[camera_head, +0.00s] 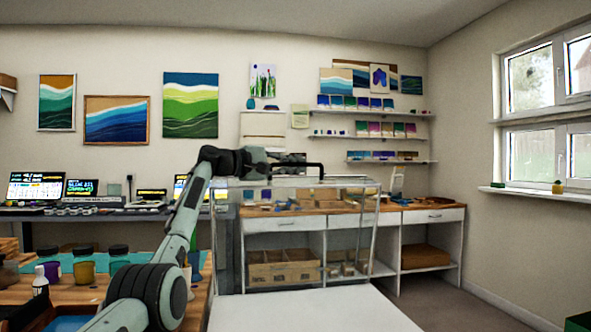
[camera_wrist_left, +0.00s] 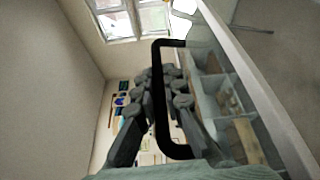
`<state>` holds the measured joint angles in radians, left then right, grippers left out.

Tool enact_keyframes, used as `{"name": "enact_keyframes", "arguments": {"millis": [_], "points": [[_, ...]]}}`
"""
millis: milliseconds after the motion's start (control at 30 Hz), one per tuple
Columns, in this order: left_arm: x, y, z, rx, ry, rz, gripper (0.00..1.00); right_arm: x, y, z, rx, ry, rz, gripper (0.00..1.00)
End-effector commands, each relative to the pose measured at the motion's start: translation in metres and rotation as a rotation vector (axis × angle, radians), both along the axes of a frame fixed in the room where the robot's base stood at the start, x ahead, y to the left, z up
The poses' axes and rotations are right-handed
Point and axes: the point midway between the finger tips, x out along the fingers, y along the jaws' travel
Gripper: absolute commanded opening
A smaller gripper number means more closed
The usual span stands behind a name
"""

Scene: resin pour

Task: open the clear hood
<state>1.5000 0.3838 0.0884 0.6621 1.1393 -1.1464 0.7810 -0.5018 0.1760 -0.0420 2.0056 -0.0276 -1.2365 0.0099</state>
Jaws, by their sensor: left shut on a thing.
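The clear hood (camera_head: 372,232) shows in the head view as a see-through panel with thin pale edges. It rises beyond a white surface (camera_head: 310,312); its exact tilt is hard to tell. Its black bar handle (camera_head: 312,164) is at the top edge. My left gripper (camera_head: 284,165) reaches in from the left and is shut on the handle. In the left wrist view, the handle (camera_wrist_left: 160,100) runs between the dark fingers of my left gripper (camera_wrist_left: 155,85), and the clear panel (camera_wrist_left: 225,95) lies to the right. My right gripper is not in view.
A wooden-topped white cabinet (camera_head: 430,214) with boxes stands behind the hood. At left, a wooden bench (camera_head: 75,292) holds jars (camera_head: 84,268) and a white bottle (camera_head: 40,281). Screens and keyboards stand on a grey desk (camera_head: 130,215).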

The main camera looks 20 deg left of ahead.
Motion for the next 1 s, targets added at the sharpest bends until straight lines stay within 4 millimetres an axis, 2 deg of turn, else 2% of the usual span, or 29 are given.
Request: {"name": "enact_keyframes", "arguments": {"millis": [300, 333, 500, 833, 1000], "points": [[0.0, 0.0, 0.001, 0.0, -0.001, 0.001, 0.0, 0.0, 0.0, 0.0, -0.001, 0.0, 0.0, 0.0], [0.0, 0.0, 0.001, 0.0, -0.001, 0.001, 0.13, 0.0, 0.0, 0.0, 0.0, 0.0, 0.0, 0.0], [0.0, 0.0, 0.001, 0.0, -0.001, 0.001, 0.31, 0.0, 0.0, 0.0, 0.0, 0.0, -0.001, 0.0], [-0.002, 0.002, 0.0, 0.0, 0.0, 0.001, 0.31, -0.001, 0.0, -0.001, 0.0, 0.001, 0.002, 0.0], [-0.02, 0.015, 0.0, 0.003, -0.001, 0.004, 0.31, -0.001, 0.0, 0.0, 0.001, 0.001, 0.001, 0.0]]}}
